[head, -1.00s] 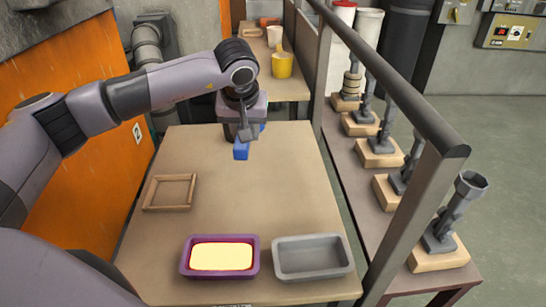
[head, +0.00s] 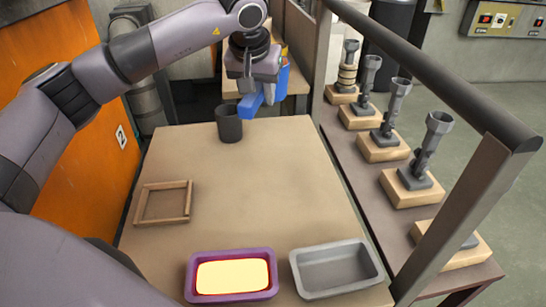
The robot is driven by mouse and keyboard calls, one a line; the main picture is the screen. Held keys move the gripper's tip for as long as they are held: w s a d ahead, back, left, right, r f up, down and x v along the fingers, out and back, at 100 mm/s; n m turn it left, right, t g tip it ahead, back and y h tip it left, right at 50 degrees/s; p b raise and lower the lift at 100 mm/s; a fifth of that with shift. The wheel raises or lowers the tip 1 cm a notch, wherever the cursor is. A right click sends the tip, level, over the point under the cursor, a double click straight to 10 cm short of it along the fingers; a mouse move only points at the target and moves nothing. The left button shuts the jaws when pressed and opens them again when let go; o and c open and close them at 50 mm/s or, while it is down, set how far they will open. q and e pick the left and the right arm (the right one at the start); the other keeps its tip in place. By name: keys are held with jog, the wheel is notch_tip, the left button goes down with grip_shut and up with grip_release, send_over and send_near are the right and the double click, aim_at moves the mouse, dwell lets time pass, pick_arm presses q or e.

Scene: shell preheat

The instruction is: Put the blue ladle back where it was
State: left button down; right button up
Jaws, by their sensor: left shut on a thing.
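The blue ladle (head: 250,106) is held in my left gripper (head: 254,84), above the far end of the table. A dark grey cup (head: 229,127) stands upright on the far edge of the table, just left of and below the ladle in the picture. I cannot tell how high the ladle is above the table. My right gripper is not in view.
A wooden frame (head: 139,204) lies at the table's left. A purple tray (head: 191,284) with glowing yellow contents and an empty grey tray (head: 337,270) stand at the near edge. A rail (head: 430,75) runs along the right, beside tools on wooden blocks. The table's middle is clear.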

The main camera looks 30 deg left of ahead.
pick_arm(q)
jog(key=shift+w+r, duration=0.1)
jog(key=shift+w, duration=0.05)
jog(key=shift+f, duration=0.35)
notch_tip(320, 180, down, 19)
jog(key=b, duration=0.3)
jog(key=shift+f, duration=0.15)
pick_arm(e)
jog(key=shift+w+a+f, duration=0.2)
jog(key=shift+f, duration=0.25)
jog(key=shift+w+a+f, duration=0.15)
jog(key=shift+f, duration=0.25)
